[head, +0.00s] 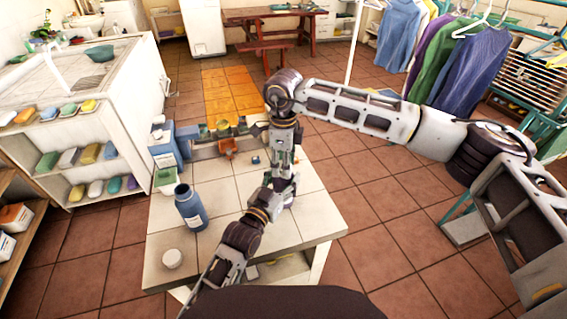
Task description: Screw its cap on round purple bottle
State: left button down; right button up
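A slate-blue round bottle (193,212) with a dark mouth stands upright on the left part of the tiled table. I cannot tell whether it is the purple one. A small white round piece (173,259) lies near the table's front left corner; it may be a cap or a lid. A small blue piece (256,161) lies toward the back. My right gripper (284,172) points down over the table's right part. My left gripper (280,187) reaches up to it from the front. Their fingers overlap, so anything between them is hidden.
The tiled table (226,241) is clear between the bottle and my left arm. A blue stand with yellow and orange pieces (222,132) and a green-and-white box (166,178) line the back edge. A white shelf unit (110,150) stands at left.

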jog(key=o, duration=0.4)
jog(key=shift+r, duration=0.15)
jog(key=shift+r, duration=5.85)
pick_arm(q)
jog(key=shift+c, duration=1.9)
grip_release()
jog(key=shift+s, duration=0.1)
jog(key=v, duration=1.2)
